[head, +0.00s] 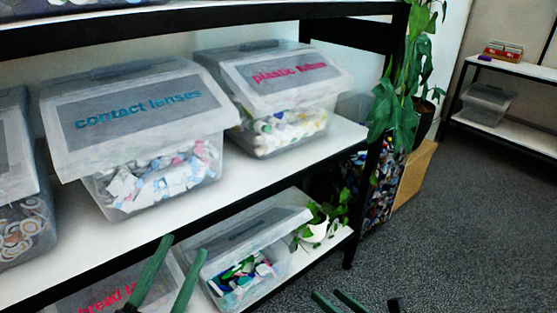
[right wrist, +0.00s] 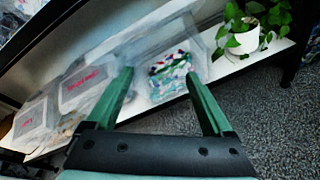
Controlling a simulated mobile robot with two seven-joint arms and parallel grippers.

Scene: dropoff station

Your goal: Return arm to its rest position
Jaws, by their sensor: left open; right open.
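My left gripper (head: 168,278) shows at the bottom of the head view. Its two green fingers are apart with nothing between them, in front of the lower shelf bins. My right gripper (head: 338,301) shows only as green fingertips at the bottom edge of the head view, over the grey carpet. In the right wrist view my right gripper (right wrist: 155,85) has its green fingers spread wide. A clear bin with colourful caps (right wrist: 172,75) appears beyond and between them, and I see nothing held.
A shelf (head: 335,137) carries lidded clear bins, including the contact lenses bin (head: 150,115) and another pink-lettered bin (head: 285,85). A lower bin of caps (head: 245,270) and a potted plant (head: 316,230) stand below. Carpet (head: 440,230) is open at the right.

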